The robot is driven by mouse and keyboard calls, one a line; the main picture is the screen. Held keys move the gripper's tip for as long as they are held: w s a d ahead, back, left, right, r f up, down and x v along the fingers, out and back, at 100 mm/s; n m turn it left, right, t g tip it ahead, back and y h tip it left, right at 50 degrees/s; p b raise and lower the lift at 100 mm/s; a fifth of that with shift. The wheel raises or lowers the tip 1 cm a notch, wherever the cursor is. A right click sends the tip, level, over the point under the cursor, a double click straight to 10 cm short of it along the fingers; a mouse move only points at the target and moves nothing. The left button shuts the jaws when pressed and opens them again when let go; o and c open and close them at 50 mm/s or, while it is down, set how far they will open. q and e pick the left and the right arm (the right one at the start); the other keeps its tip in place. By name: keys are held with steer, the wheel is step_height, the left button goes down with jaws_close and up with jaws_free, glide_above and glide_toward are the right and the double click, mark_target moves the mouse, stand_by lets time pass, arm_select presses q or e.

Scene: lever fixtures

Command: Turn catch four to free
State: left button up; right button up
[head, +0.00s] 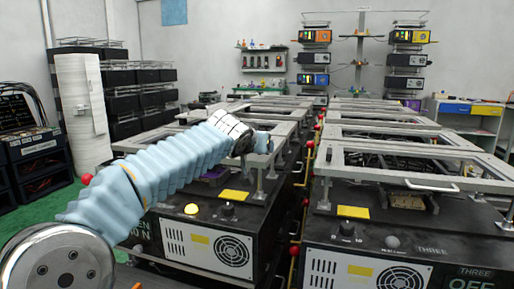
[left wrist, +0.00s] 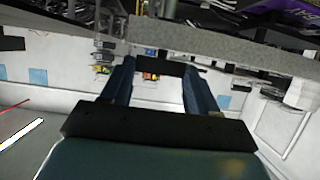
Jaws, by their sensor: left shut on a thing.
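My left arm reaches in from the lower left to the left-hand black machine, over its grey metal frame. My left gripper (head: 263,143) is at the frame's right front corner, beside an upright post. In the left wrist view, the fingers (left wrist: 155,62) reach to a grey frame bar (left wrist: 230,52), with a dark piece (left wrist: 163,68) between their tips. They are shut on it, but its shape and whether it is catch four are unclear. No "four" label is readable; my arm covers part of the left machine's front lettering. My right gripper is not in view.
The left machine has a yellow lamp (head: 191,209), a black knob (head: 227,211) and a fan grille (head: 233,250). The right machine, marked THREE (head: 432,251) and OFF, has its own frame (head: 400,178) and handle. A narrow gap with red knobs separates the rows.

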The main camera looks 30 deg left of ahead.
arm_select(q)
steer(key=shift+f, duration=0.1)
steer(key=o, duration=1.1)
steer(key=shift+c, duration=0.2)
steer(key=shift+s, duration=0.1)
steer(key=b+v, duration=0.1)
steer(key=v, duration=1.2)
steer(key=shift+s+d+r+b, duration=0.2)
steer(key=shift+s+r+b, duration=0.05)
steer(key=shift+b, duration=0.1)
